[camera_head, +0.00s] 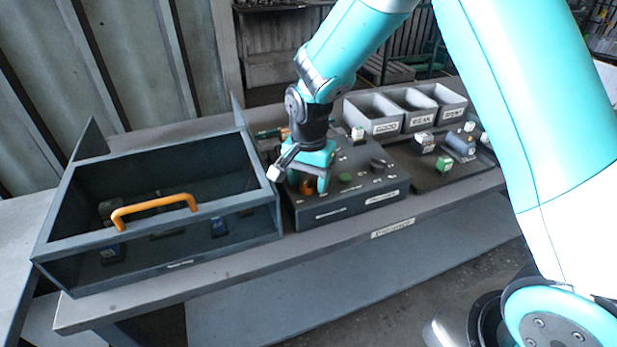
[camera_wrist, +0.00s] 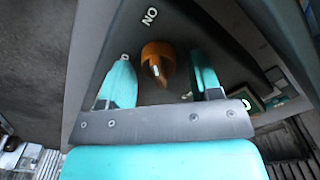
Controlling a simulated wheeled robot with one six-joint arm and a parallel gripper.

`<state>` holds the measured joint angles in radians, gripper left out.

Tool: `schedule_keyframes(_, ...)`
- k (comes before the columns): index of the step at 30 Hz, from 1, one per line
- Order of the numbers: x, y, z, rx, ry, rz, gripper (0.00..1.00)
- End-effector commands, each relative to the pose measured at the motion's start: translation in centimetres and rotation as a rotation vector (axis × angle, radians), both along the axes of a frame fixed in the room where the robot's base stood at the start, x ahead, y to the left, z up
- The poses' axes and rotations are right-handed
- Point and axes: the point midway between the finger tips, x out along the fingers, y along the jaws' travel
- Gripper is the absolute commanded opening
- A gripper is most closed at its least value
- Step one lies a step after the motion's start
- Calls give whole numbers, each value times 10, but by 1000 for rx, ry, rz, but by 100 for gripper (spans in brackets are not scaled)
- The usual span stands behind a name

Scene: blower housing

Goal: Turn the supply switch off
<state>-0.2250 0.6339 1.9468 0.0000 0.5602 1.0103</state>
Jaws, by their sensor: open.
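The orange rotary knob (camera_head: 307,187), which I take for the supply switch, sits at the front left of the dark control panel (camera_head: 350,206). In the wrist view the knob (camera_wrist: 157,60) carries a pale pointer mark, and the word ON is printed beside it on the panel. My gripper (camera_head: 309,180) is over the knob. In the wrist view my gripper (camera_wrist: 161,70) is open, with one teal finger on each side of the knob and a visible gap to each. Part of the knob is hidden by my gripper in the head view.
A dark box with a clear lid and orange handle (camera_head: 153,208) stands close left of the panel. A green button (camera_head: 345,177) and a black knob (camera_head: 378,164) are to the right. Grey labelled bins (camera_head: 372,114) and a parts tray (camera_head: 432,180) lie further right.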

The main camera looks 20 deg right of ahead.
Motion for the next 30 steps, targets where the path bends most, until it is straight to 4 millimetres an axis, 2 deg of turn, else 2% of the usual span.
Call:
schedule_keyframes(2,0,0,0,0,0,0,58)
schedule_keyframes(3,0,0,0,0,0,0,54)
schedule_keyframes(6,0,0,0,0,0,0,31)
schedule_keyframes(9,0,0,0,0,0,0,12)
schedule_keyframes(20,0,0,1,-1,1,50,12)
schedule_keyframes(30,1,1,2,0,0,288,12)
